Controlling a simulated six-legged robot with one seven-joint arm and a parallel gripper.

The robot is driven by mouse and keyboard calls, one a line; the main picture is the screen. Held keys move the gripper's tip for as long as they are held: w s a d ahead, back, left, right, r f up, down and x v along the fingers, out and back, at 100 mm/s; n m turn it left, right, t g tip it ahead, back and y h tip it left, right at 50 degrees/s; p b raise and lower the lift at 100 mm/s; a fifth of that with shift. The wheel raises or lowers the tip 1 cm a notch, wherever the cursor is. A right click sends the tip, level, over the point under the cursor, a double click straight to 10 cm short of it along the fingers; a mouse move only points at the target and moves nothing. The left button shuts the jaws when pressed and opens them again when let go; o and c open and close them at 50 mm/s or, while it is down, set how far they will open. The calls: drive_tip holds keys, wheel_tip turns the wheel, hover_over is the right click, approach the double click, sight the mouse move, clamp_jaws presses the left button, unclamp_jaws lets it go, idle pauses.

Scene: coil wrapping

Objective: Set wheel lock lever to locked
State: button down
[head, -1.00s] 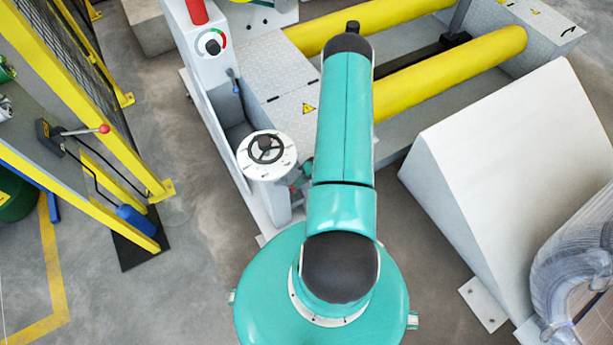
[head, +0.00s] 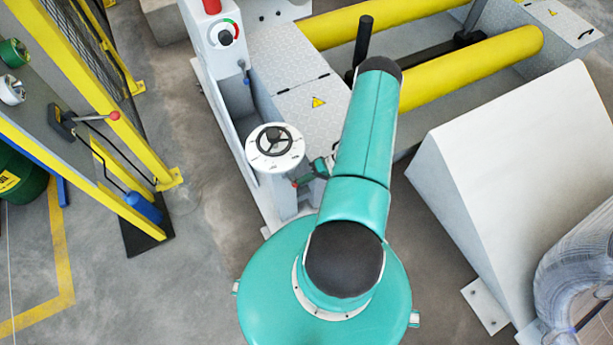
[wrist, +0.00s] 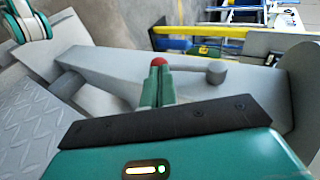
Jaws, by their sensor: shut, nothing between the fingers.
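The wheel lock lever is a grey rod (wrist: 190,65) with a red ball knob (wrist: 160,62) at its left end and a grey round hub (wrist: 215,73) at its right end in the wrist view. It lies roughly level there, on the side of a grey pedestal. My gripper (wrist: 157,80) is shut with nothing between its green fingers. Its fingertips are right at the red knob and overlap it; whether they touch I cannot tell. In the head view, the black handwheel (head: 275,141) sits on the white pedestal top, with my gripper (head: 302,181) low beside it.
Two yellow rollers (head: 470,68) lie behind my arm. A large white wedge block (head: 510,170) stands at right, near a wrapped coil (head: 580,255). Open floor (head: 190,255) lies between.

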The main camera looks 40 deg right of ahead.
drive_tip(key=shift+w+a+f+t+y, duration=0.15)
drive_tip(key=shift+a+f+t+y, duration=0.1)
drive_tip(key=shift+a+f+y, duration=0.3)
drive_tip(key=shift+w+a+f+t+y, duration=0.15)
drive_tip(key=shift+a+f+t+y, duration=0.1)
drive_tip(key=shift+a+f+y, duration=0.3)
drive_tip(key=shift+r, duration=0.1)
